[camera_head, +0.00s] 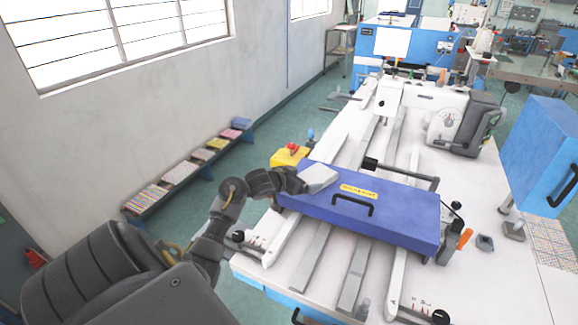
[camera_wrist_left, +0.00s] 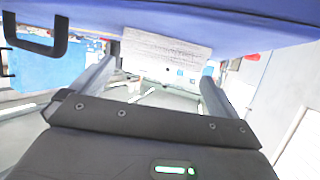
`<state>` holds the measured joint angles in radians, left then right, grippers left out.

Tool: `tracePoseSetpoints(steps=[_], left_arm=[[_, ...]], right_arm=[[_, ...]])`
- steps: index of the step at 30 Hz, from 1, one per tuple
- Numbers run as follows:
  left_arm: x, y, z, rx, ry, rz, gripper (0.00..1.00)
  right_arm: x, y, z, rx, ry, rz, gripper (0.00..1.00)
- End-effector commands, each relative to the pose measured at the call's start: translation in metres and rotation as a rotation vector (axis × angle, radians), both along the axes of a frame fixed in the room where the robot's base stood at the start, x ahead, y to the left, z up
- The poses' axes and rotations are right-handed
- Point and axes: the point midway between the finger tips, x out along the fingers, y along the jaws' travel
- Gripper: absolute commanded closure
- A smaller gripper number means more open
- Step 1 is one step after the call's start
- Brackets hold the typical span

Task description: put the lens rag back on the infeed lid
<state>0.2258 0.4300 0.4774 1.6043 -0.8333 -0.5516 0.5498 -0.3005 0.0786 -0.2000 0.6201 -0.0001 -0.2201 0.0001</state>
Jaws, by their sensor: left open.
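The white lens rag (camera_head: 318,178) lies at the left end of the long blue infeed lid (camera_head: 400,209), which carries a yellow label and a black handle. My left gripper (camera_head: 298,183) is at that end, right beside the rag. In the left wrist view the two fingers of my gripper (camera_wrist_left: 160,76) stand apart, with the pale, lined rag (camera_wrist_left: 165,49) showing between them against the blue lid (camera_wrist_left: 235,30). Whether the fingers touch the rag cannot be told. My right gripper is out of view.
The lid sits over a white machine table (camera_head: 480,285) with metal rails. A yellow box with a red button (camera_head: 289,156) stands just behind my left gripper. A blue box (camera_head: 541,150) is at the right. A low shelf with coloured stacks (camera_head: 182,172) runs along the wall.

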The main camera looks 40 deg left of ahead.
Motion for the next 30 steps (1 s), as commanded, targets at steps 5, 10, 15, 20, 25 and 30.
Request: tracePoseSetpoints(steps=[5,10,15,20,25,30], left_arm=[[-0.039,0.003,0.015,0.008,0.002,-0.001,0.00],[-0.068,0.004,0.028,0.005,0.001,-0.001,0.00],[-0.084,0.005,0.034,0.002,0.001,-0.001,0.00],[-0.088,0.005,0.037,0.002,0.001,-0.002,0.00],[-0.088,0.005,0.037,0.001,0.000,-0.001,0.00],[-0.088,0.005,0.037,0.001,0.000,-0.001,0.00]], right_arm=[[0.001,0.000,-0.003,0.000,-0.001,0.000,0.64],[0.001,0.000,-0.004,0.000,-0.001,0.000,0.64],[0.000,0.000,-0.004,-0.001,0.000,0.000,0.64],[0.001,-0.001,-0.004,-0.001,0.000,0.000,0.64],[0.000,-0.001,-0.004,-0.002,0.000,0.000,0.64],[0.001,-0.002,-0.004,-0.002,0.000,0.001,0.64]])
